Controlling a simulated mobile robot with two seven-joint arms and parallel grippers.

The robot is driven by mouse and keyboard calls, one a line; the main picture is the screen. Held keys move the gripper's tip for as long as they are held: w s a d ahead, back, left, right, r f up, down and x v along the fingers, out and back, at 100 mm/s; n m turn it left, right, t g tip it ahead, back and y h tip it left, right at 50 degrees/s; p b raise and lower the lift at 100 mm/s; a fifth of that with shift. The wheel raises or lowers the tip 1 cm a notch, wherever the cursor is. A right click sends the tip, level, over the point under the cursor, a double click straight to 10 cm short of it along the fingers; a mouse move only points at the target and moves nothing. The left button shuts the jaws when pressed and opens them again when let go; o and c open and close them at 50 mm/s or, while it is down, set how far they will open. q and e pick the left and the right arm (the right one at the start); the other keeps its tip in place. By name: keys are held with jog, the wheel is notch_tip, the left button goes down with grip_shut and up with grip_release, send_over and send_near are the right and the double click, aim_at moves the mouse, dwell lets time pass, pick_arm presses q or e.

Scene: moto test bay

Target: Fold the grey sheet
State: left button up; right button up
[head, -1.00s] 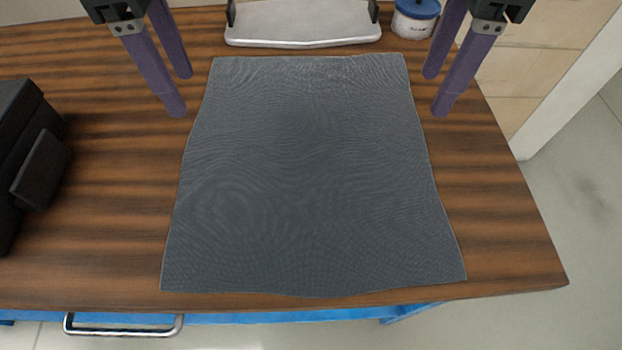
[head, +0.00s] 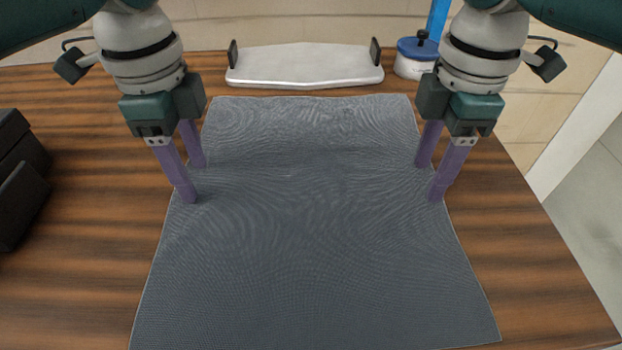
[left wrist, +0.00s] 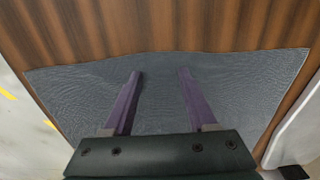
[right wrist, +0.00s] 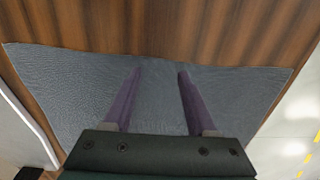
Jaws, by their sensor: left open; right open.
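The grey sheet (head: 315,255) lies spread out on the wooden table in the head view, with a crosswise ripple in its upper part between my grippers. My left gripper (head: 197,183) is open at the sheet's left edge, fingers pointing down. My right gripper (head: 430,183) is open at the right edge in the same way. The left wrist view shows the sheet (left wrist: 215,90) under and around the spread fingers (left wrist: 160,72). The right wrist view shows the sheet (right wrist: 75,85) under the spread fingers (right wrist: 160,72). Whether the fingertips touch the cloth is unclear.
A white tray (head: 305,66) with dark end handles stands beyond the sheet's far edge. A white jar with a blue lid (head: 415,55) stands right of it. A black object (head: 20,180) is at the left. Bare wooden table (head: 85,220) lies on both sides.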

pick_arm(q)
jog(key=shift+f, duration=0.2)
pick_arm(e)
jog(key=shift+f, duration=0.2)
pick_arm(q)
grip_shut()
pick_arm(e)
grip_shut()
dwell(0.9)
pick_arm(q)
jog(key=shift+r, duration=0.1)
pick_arm(e)
jog(key=shift+r, duration=0.1)
